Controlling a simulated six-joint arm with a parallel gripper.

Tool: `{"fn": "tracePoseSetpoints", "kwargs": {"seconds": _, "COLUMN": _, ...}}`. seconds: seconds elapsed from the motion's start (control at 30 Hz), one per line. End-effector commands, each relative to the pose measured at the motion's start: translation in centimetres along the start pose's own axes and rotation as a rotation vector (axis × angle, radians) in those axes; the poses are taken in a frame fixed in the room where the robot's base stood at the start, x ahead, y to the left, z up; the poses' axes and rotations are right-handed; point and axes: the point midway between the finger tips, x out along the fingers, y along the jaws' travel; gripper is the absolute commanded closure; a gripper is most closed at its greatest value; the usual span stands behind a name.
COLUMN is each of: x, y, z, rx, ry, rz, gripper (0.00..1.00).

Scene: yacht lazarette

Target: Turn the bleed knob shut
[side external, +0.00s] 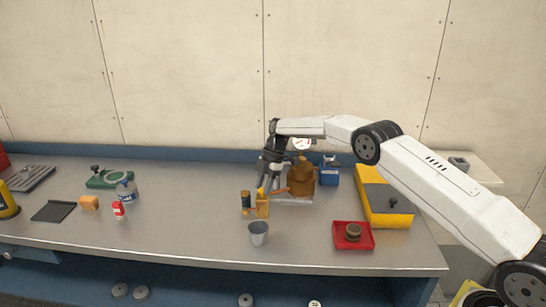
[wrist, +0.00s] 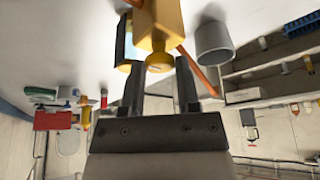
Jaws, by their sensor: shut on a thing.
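My gripper (side external: 267,184) points down at the left side of a brown, rounded pump or tank body (side external: 301,176) with a white dial gauge (side external: 302,144) above it. Its fingers are around a small yellow knob (side external: 261,192), which I take as the bleed knob. In the wrist view the round knob (wrist: 159,63) sits between the two dark fingers, below a yellow block (wrist: 168,22). My gripper is shut on the knob. The finger contact is partly hidden, and I cannot tell how far the knob is turned.
An orange rod (side external: 278,190) runs close beside the fingers. A red tray (side external: 353,243), a yellow case (side external: 388,215) and a blue box (side external: 329,177) are at right.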

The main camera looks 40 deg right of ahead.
Motion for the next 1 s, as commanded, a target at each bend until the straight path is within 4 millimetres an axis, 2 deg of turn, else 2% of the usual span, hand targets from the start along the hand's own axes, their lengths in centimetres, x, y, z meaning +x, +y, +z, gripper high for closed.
{"fn": "tracePoseSetpoints", "kwargs": {"seconds": 0.2, "x": 0.0, "y": 0.0, "z": 0.0, "rx": -0.001, "ry": -0.001, "rz": 0.0, "gripper": 1.0}}
{"fn": "tracePoseSetpoints", "kwargs": {"seconds": 0.23, "x": 0.0, "y": 0.0, "z": 0.0, "rx": -0.001, "ry": -0.001, "rz": 0.0, "gripper": 0.5}}
{"fn": "tracePoseSetpoints", "kwargs": {"seconds": 0.3, "x": 0.0, "y": 0.0, "z": 0.0, "rx": 0.0, "ry": -0.001, "rz": 0.0, "gripper": 0.28}}
{"fn": "tracePoseSetpoints", "kwargs": {"seconds": 0.33, "x": 0.0, "y": 0.0, "z": 0.0, "rx": 0.0, "ry": -0.001, "rz": 0.0, "gripper": 0.24}}
{"fn": "tracePoseSetpoints", "kwargs": {"seconds": 0.73, "x": -0.3, "y": 0.0, "z": 0.0, "rx": 0.001, "ry": 0.0, "rz": 0.001, "gripper": 0.24}}
{"fn": "tracePoseSetpoints", "kwargs": {"seconds": 1.0, "x": -2.7, "y": 0.1, "z": 0.0, "rx": 0.001, "ry": -0.001, "rz": 0.004, "gripper": 0.24}}
